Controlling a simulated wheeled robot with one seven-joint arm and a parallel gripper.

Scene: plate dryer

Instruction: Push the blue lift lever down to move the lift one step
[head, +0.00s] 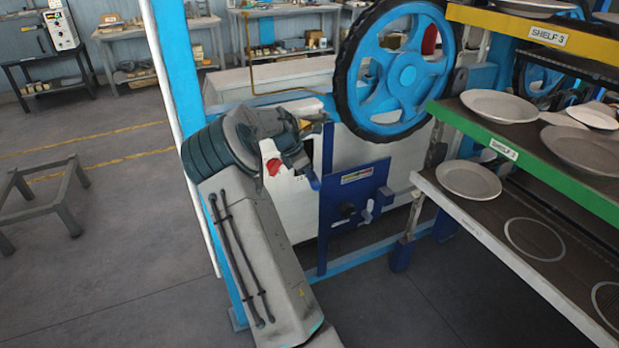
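My gripper (316,122) is at the end of my raised arm, left of the large blue wheel and in front of the machine frame. Its fingers are small and partly overlap, so I cannot tell whether it is open. A short blue piece (314,182), possibly the end of the lift lever, shows just below my wrist; the rest of it is hidden behind my arm. Contact between it and my gripper cannot be made out. A dark blue panel (355,196) with a label, a black knob and a pale handle stands to the right and lower.
The blue spoked wheel (402,72) with a black rim is at upper right. Shelves with plates fill the right side, including a green-edged shelf (527,160). A blue post (174,58) stands behind my arm. A low grey stand (42,203) is at left, with open floor around it.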

